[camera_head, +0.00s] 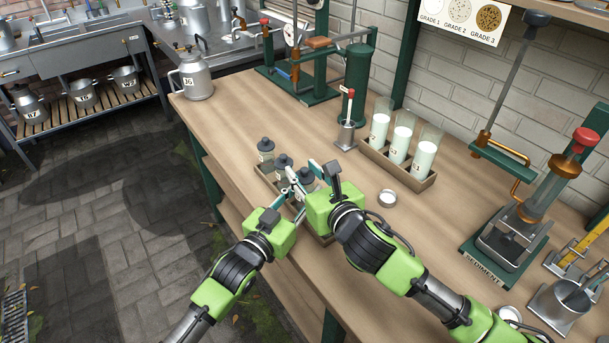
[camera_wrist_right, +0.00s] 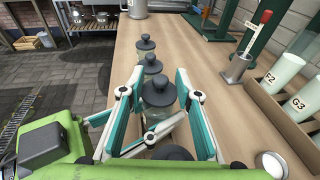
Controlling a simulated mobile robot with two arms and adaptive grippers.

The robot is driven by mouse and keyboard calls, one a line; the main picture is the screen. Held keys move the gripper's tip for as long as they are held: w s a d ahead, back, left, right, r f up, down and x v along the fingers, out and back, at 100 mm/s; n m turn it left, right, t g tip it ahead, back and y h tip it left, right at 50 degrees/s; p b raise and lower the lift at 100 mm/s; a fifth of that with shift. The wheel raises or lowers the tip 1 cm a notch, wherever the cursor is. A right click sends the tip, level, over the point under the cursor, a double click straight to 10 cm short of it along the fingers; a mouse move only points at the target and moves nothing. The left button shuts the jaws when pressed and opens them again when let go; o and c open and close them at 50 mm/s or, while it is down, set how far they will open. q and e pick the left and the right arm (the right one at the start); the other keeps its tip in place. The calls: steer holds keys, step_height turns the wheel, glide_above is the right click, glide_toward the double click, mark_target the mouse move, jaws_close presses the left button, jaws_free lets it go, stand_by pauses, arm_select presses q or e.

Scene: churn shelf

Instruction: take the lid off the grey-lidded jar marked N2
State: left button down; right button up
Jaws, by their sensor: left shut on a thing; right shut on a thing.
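A row of grey-lidded jars stands in a wooden rack near the table's left edge. The two far jars (camera_head: 266,147) (camera_head: 283,161) show clear of my grippers. The nearer jar has a dark grey knobbed lid (camera_wrist_right: 158,92); its mark is hidden. My right gripper (camera_head: 304,172) has its fingers on either side of this lid, shut on it. My left gripper (camera_head: 297,193) comes in lower from the left, shut on the jar's glass body, which is mostly hidden. The lid appears still on the jar. Another dark lid (camera_wrist_right: 172,153) shows nearer, behind my fingers.
A wooden rack (camera_head: 411,181) with several milk-filled glasses stands to the right. A small round dish (camera_head: 387,197) lies before it. A metal cup with a red-handled tool (camera_head: 346,136) stands behind. The sediment tester (camera_head: 495,255) is at right; a can marked 36 (camera_head: 196,78) is far left.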

mark_target(304, 169)
steer(key=shift+r, duration=0.1)
arm_select(q)
steer(key=shift+f, duration=0.1)
arm_select(e)
steer(key=shift+r, duration=2)
arm_select(q)
steer(key=c, duration=1.6)
jaws_free()
steer(key=shift+o, duration=0.2)
steer(key=v, duration=1.2)
